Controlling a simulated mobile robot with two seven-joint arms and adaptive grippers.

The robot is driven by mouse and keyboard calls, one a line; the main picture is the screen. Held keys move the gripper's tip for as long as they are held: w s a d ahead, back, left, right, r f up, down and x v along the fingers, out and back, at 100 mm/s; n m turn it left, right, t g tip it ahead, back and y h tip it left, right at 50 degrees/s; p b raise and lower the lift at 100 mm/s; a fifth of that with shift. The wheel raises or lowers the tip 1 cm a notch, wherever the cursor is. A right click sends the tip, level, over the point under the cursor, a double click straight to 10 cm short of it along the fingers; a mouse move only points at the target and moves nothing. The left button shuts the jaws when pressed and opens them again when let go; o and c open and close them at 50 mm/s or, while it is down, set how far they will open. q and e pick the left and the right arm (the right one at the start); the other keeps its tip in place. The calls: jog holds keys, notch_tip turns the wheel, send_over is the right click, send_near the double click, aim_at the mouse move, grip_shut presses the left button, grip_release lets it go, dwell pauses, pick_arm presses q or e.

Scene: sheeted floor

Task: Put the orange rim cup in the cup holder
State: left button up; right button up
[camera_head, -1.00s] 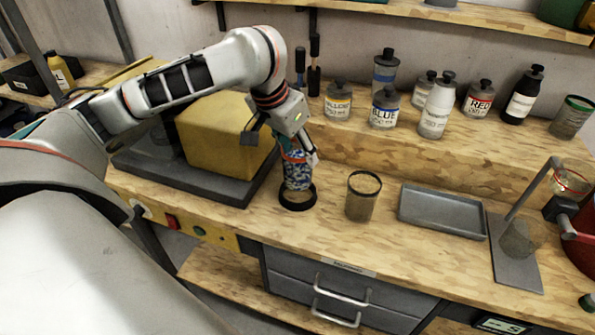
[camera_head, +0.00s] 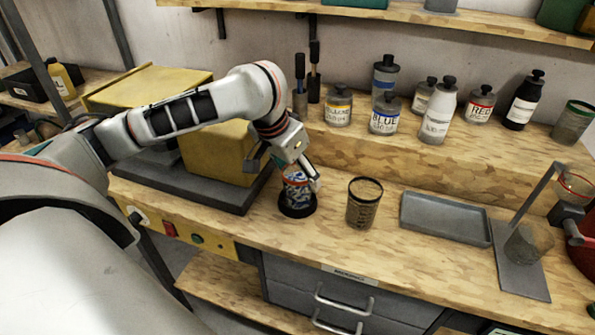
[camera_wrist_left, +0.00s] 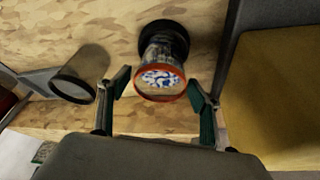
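The orange rim cup (camera_head: 295,188), with a blue and white pattern, stands in the round black cup holder (camera_head: 297,211) on the bench. In the left wrist view the cup (camera_wrist_left: 162,80) shows its orange rim toward me, with the black holder (camera_wrist_left: 166,32) around its far end. My left gripper (camera_head: 300,174) is over the cup. Its fingers (camera_wrist_left: 161,82) are spread on either side of the rim, with a visible gap at each side. The cup's lower end is hidden inside the holder. My right gripper is not in view.
A dark translucent cup (camera_head: 364,206) stands just right of the holder. A grey tray (camera_head: 446,220) and a metal stand (camera_head: 524,270) lie further right. A yellow block (camera_head: 217,152) on a dark base is close on the left. Several bottles line the raised shelf behind.

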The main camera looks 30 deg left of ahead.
pick_arm(q)
jog(key=shift+r, duration=0.1)
jog(key=p+v, duration=0.4)
jog(key=v, duration=0.8)
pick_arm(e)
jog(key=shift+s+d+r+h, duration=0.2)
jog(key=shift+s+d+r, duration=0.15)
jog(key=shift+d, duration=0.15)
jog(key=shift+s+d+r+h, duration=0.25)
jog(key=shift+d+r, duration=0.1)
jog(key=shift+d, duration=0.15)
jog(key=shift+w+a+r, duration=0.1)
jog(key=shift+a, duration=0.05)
pick_arm(q)
jog(key=shift+s, duration=0.1)
